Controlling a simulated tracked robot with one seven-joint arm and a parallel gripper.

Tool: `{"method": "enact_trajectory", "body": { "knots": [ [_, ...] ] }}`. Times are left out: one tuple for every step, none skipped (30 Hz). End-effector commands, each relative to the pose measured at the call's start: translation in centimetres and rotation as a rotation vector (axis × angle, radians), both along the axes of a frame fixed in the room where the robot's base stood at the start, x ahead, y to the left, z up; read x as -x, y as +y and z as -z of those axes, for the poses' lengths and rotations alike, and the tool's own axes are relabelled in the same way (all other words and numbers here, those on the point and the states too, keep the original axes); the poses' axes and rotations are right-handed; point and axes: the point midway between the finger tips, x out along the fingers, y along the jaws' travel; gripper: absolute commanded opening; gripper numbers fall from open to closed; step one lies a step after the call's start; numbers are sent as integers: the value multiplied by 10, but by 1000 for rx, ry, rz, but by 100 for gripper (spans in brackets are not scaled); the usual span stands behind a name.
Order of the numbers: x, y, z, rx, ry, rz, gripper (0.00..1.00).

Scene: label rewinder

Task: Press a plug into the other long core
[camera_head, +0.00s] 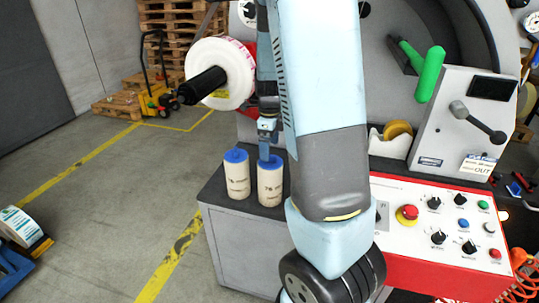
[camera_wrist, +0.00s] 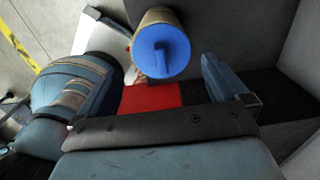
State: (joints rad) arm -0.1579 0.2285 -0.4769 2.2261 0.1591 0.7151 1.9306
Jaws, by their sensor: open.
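Two long tan cores stand upright on a dark cabinet top in the head view. The left core (camera_head: 237,182) has a blue plug (camera_head: 236,155) in its top. The right core (camera_head: 270,190) also has a blue plug (camera_head: 271,162) at its top; how deep it sits is unclear. My gripper (camera_head: 267,146) is just above the right core, partly hidden by my arm. In the wrist view my gripper (camera_wrist: 162,78) is open, its two blue fingers wide apart. A plug (camera_wrist: 168,48) with a raised tab caps a core (camera_wrist: 156,15) there, beyond the fingertips.
The cabinet top (camera_head: 212,190) has little room around the cores. A red-edged control panel (camera_head: 450,235) is at the right, below a green handle (camera_head: 430,73). A white label roll (camera_head: 232,70) on a black shaft is behind.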

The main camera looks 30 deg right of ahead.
Motion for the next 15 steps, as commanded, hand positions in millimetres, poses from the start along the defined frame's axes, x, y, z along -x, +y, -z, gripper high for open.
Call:
{"method": "enact_trajectory", "body": {
  "knots": [
    [-1,1,-11,0,-6,-3,100],
    [-1,1,-18,-1,-8,-2,100],
    [-1,0,-26,0,-8,-1,100],
    [-1,0,-32,1,-9,-2,100],
    [-1,0,-38,1,-11,-1,100],
    [-1,0,-45,-1,-11,0,100],
    [-1,0,-51,0,-11,0,100],
    [-1,0,-56,0,-11,-1,100],
    [-1,-1,-63,1,-13,-1,100],
    [0,0,-67,1,-12,-1,100],
    [0,0,-71,0,-11,0,100],
    [0,0,-76,0,-13,0,100],
    [0,0,-79,0,-13,0,100],
    [0,0,-82,0,-13,0,100],
    [0,0,-85,1,-13,0,100]
  ]
}}
